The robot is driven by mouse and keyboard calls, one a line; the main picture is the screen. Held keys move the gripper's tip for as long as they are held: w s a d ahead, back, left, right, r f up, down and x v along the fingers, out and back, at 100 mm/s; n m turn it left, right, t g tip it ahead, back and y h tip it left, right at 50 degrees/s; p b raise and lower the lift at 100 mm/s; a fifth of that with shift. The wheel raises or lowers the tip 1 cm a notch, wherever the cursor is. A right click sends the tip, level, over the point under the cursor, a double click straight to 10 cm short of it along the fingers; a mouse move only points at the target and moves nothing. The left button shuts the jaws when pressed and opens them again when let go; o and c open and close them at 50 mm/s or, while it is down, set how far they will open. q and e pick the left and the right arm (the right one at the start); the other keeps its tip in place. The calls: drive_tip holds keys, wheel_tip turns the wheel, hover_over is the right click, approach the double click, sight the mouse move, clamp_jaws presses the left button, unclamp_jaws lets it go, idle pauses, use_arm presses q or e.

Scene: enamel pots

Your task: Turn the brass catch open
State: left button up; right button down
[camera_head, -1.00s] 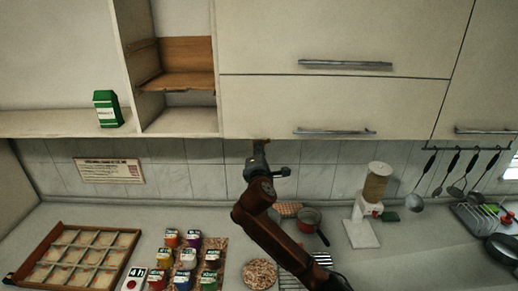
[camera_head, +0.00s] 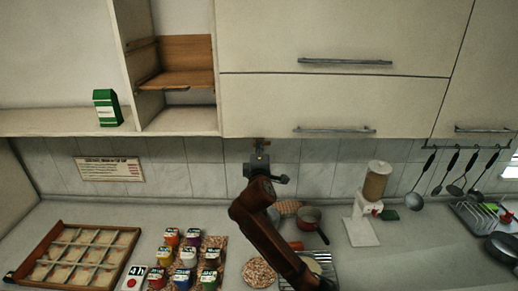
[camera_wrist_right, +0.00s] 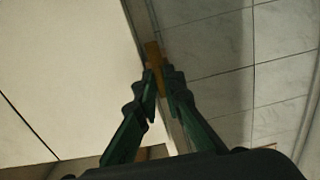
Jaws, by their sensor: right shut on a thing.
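The brass catch (camera_head: 260,142) is a small piece at the lower edge of the wall cabinet (camera_head: 300,110). In the right wrist view the catch (camera_wrist_right: 153,54) shows as a yellow-brown bar between my fingertips, its far end sticking out past them. My right gripper (camera_head: 259,156) reaches up from below, against the cabinet's underside. In the right wrist view the gripper (camera_wrist_right: 160,75) is shut on the catch. The fingers hide the near part of the catch. My left gripper is not in view.
An open shelf (camera_head: 180,118) adjoins the cabinet on the left, with a green carton (camera_head: 107,108) beside it. Below are colored jars (camera_head: 184,257), a divided tray (camera_head: 75,255), a red pot (camera_head: 308,219) and a grain dispenser (camera_head: 372,195). Utensils (camera_head: 455,175) hang at right.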

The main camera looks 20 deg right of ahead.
drive_tip(key=c, duration=2)
unclamp_jaws()
drive_tip(key=shift+c, duration=0.2)
drive_tip(key=v, duration=1.2)
